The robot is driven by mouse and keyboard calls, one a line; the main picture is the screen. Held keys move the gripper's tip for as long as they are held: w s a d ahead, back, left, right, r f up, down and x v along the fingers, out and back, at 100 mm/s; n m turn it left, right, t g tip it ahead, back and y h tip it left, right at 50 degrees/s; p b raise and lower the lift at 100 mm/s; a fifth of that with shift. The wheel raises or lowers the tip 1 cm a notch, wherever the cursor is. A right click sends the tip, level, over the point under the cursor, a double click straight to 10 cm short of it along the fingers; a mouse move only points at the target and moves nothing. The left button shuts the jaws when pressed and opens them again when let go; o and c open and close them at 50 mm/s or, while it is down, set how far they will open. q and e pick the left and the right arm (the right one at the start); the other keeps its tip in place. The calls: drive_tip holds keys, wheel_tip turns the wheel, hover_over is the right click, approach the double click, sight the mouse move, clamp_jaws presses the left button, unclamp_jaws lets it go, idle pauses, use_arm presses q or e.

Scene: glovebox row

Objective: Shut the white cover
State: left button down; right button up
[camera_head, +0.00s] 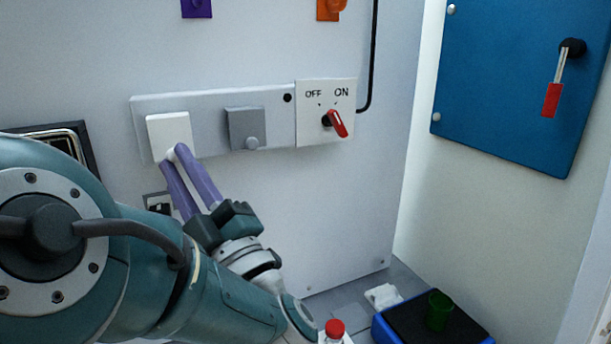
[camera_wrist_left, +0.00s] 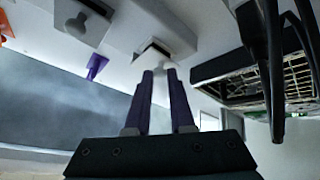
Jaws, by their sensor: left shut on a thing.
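The white cover (camera_head: 169,131) is a small square lid on the left end of the grey wall strip (camera_head: 209,105). In the left wrist view the white cover (camera_wrist_left: 150,22) shows from close by, with a dark patch beside it near my fingers. How far it stands open I cannot tell. My left gripper (camera_head: 172,156) has its purple fingers at the cover's lower edge. In the left wrist view my left gripper (camera_wrist_left: 160,76) is shut on the cover's pale knob (camera_wrist_left: 160,88), mostly hidden between the fingertips. My right gripper is not in view.
A grey cover (camera_head: 247,128) with a knob and an OFF/ON switch (camera_head: 334,122) with a red handle sit to the right. A blue door (camera_head: 500,75) is on the right wall.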

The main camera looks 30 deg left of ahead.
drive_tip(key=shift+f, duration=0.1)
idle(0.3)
use_arm(q)
drive_tip(key=c, duration=0.8)
unclamp_jaws()
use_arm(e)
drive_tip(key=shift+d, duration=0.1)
